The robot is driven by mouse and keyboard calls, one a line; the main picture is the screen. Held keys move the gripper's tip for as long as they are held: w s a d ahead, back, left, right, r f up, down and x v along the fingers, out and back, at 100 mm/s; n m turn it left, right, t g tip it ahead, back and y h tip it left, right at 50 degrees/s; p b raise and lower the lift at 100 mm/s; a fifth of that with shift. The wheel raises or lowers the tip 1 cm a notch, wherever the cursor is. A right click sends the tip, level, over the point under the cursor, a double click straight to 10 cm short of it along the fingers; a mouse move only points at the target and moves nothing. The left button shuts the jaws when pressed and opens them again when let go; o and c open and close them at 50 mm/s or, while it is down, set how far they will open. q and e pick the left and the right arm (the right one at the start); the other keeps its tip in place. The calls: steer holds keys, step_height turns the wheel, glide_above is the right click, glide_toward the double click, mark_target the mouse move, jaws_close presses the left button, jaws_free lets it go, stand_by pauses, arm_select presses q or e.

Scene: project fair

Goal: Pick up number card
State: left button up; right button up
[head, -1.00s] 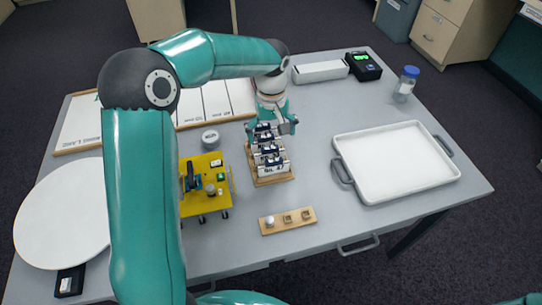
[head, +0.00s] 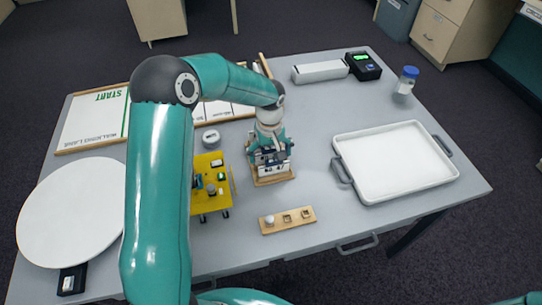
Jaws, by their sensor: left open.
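The white number cards (head: 272,168) with dark print stand in a small wooden rack (head: 274,180) at the middle of the table. My left gripper (head: 270,156) points down at the rack and is open. Its fingers are around or just above the cards and hide most of them. I cannot tell whether the fingers touch a card. My right gripper is not in view.
A yellow wheeled board (head: 212,203) stands close left of the rack, and a wooden strip with sockets (head: 287,220) lies in front. A white tray (head: 395,165) is at right, a round white disc (head: 70,210) at left. Bare table lies between rack and tray.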

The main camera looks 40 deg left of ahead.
arm_select(q)
steer(key=c, duration=0.7)
steer(key=shift+o, duration=0.2)
steer(key=shift+r, duration=0.1)
step_height(320, 180, up, 20)
